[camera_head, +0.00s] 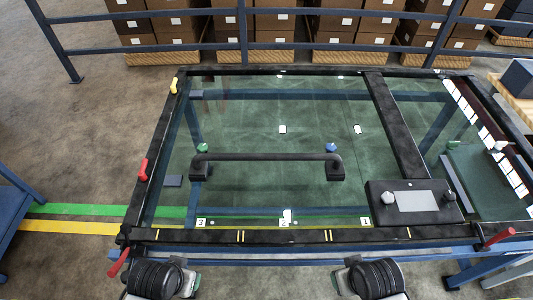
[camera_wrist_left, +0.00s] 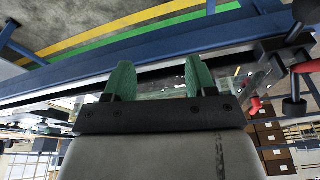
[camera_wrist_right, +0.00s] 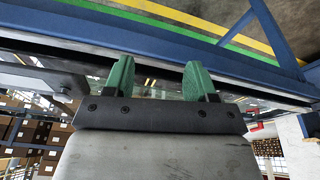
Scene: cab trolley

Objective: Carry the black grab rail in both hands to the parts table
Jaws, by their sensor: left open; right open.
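The black grab rail (camera_head: 266,157) lies across the glass of the framed trolley (camera_head: 290,236). Its two end feet rest near a green knob and a blue knob. My left gripper (camera_wrist_left: 158,80) is open and empty in the left wrist view, with two green fingers apart. My right gripper (camera_wrist_right: 160,78) is also open and empty in the right wrist view. In the head view only my arm parts show at the bottom edge, in front of the trolley and apart from the rail. A blue piece of furniture (camera_head: 14,212) is cut off at the left edge; I cannot tell whether it is the parts table.
A black box with a grey panel (camera_head: 413,201) sits on the glass right of the rail. A blue railing (camera_head: 290,46) and stacked cartons are behind. Floor at left is clear.

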